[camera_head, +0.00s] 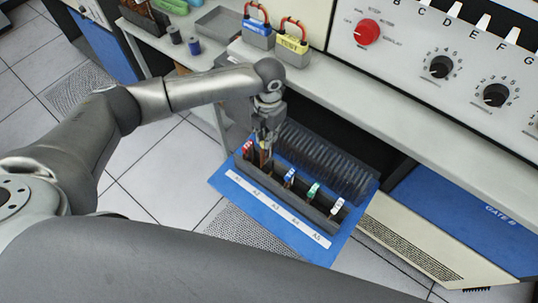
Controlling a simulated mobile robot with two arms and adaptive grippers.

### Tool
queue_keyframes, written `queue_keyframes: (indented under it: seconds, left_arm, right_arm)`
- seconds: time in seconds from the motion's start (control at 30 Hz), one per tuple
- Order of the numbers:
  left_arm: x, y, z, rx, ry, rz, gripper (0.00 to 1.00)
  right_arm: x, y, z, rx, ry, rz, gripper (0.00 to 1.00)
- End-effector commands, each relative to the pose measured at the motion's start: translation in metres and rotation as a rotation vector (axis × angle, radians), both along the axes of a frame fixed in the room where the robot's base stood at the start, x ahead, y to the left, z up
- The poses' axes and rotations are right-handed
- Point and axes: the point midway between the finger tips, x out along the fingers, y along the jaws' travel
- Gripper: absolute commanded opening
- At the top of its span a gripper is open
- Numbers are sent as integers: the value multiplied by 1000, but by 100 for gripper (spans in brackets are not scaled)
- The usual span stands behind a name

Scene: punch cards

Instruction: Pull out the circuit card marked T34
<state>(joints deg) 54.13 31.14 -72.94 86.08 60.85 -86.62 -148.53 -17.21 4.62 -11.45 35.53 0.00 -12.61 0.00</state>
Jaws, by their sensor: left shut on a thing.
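A dark card rack on a blue tray (222,184) holds a row of circuit cards above a white strip lettered A1 to A5. A red-tabbed card (246,148) is at the left end. A blue-tabbed card (290,175), a green-tabbed card (314,190) and a white-tabbed card (337,207) stand to the right. My left gripper (264,143) points down over the second place and is shut on a circuit card there, which it mostly hides. The markings on the tabs are too small to read, so I cannot tell which is T34. My right gripper is not in view.
Behind the rack is a ribbed dark bank (325,160) under a pale counter (390,101). A control panel with a red knob (367,32) stands at right.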

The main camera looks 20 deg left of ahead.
Motion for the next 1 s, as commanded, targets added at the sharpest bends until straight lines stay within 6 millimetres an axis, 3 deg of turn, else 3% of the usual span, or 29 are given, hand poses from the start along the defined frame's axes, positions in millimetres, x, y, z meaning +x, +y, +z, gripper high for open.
queue_keyframes:
  seconds: [0.03, 0.1, 0.57, 1.0]
  left_arm:
    - [15, -4, 21, -18, -44, 5, 0]
    - [15, -4, 24, -19, -45, 4, 0]
    - [12, -3, 23, -15, -36, 4, 0]
    - [11, -2, 42, -13, -29, 5, 0]
  right_arm:
    - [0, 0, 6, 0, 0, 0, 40]
    - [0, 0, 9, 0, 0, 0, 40]
    - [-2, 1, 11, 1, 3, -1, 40]
    - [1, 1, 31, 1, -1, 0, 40]
